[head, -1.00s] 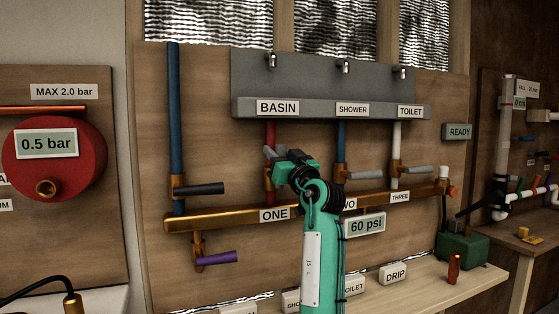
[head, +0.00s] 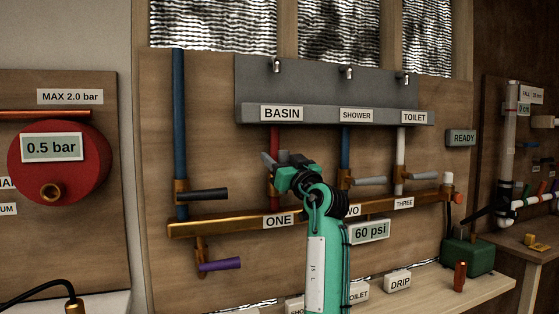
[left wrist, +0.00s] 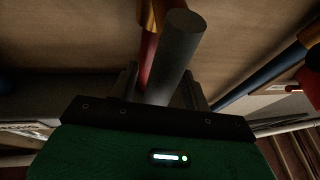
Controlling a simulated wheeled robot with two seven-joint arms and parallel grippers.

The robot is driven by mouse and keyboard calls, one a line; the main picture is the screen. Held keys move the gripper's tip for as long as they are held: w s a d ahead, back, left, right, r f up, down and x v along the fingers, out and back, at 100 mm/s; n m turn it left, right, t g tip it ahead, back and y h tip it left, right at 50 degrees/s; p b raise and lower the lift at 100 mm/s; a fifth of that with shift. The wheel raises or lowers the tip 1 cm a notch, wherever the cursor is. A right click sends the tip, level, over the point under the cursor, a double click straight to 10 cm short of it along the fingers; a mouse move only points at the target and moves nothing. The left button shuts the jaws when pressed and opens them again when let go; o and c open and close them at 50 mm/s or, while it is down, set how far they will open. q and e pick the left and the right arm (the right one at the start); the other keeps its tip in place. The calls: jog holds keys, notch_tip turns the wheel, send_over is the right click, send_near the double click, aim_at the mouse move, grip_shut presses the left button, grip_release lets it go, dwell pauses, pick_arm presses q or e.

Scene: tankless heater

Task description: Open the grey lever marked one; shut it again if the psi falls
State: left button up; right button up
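The label ONE (head: 278,220) sits on the brass manifold (head: 210,226), below a red pipe (head: 274,145). The grey lever (left wrist: 172,55) on that pipe shows in the left wrist view as a dark cylinder lying between the fingers. My left gripper (head: 271,160) is at this lever, with its fingers apart on either side; firm contact cannot be made out. In the head view my green arm and gripper hide most of the lever and its valve. The gauge (head: 369,231) reads 60 psi. My right gripper is out of view.
A purple lever (head: 220,264) hangs below the manifold. A READY sign (head: 461,138) is at right. A bench (head: 440,285) lies below.

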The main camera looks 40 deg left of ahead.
pick_arm(q)
jog(key=v, duration=1.4)
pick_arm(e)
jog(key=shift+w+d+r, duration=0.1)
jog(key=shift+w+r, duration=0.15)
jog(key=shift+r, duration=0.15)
pick_arm(q)
jog(key=shift+w, duration=0.1)
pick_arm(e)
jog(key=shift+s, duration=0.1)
